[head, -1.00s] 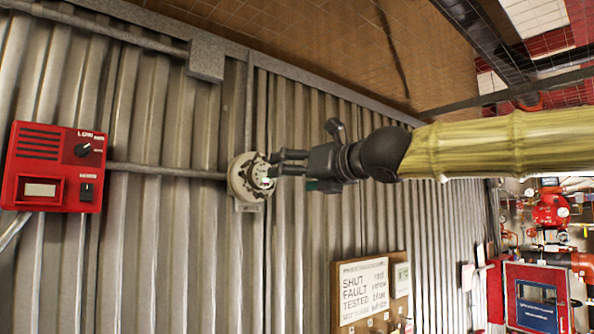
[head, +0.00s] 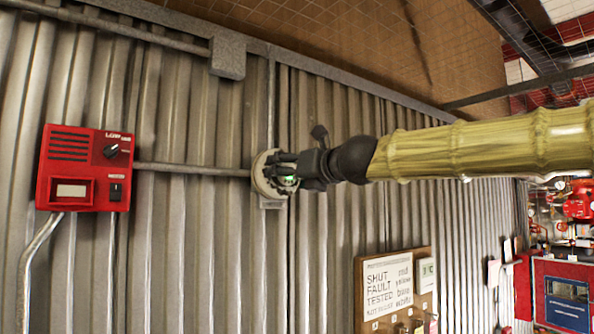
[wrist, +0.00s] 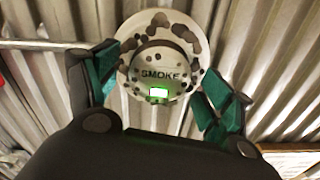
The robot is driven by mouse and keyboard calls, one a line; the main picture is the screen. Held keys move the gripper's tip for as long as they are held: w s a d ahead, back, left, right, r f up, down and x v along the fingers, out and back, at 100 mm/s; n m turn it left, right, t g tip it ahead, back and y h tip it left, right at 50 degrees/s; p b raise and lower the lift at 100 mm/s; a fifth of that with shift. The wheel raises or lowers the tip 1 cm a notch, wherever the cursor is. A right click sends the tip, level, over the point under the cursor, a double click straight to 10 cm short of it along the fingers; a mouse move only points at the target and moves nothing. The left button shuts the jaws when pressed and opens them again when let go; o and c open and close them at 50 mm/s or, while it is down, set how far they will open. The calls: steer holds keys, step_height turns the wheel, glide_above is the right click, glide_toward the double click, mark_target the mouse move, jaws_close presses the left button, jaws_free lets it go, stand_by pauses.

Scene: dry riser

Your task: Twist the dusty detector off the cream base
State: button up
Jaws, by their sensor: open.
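The dusty detector (wrist: 160,72) is a round, pale unit marked SMOKE, with dark blotches and a lit green-edged window. It sits on the round cream base (wrist: 131,32), which shows as a rim around it against the corrugated wall. In the head view the cream base (head: 262,178) is partly covered by my gripper (head: 287,170). In the wrist view my gripper (wrist: 158,66) is open, with one green-padded finger to each side of the detector. A gap shows at the right finger; whether the left finger touches is unclear.
A grey box (head: 228,55) and a notice board (head: 395,290) are on the same wall. Bare corrugated metal surrounds the detector.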

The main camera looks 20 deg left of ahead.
stand_by(0.3)
steer(key=shift+a, duration=0.1)
steer(key=c, duration=1.2)
steer(key=shift+d, duration=0.2)
steer(key=shift+b+v, duration=0.35)
steer(key=shift+v, duration=2.5)
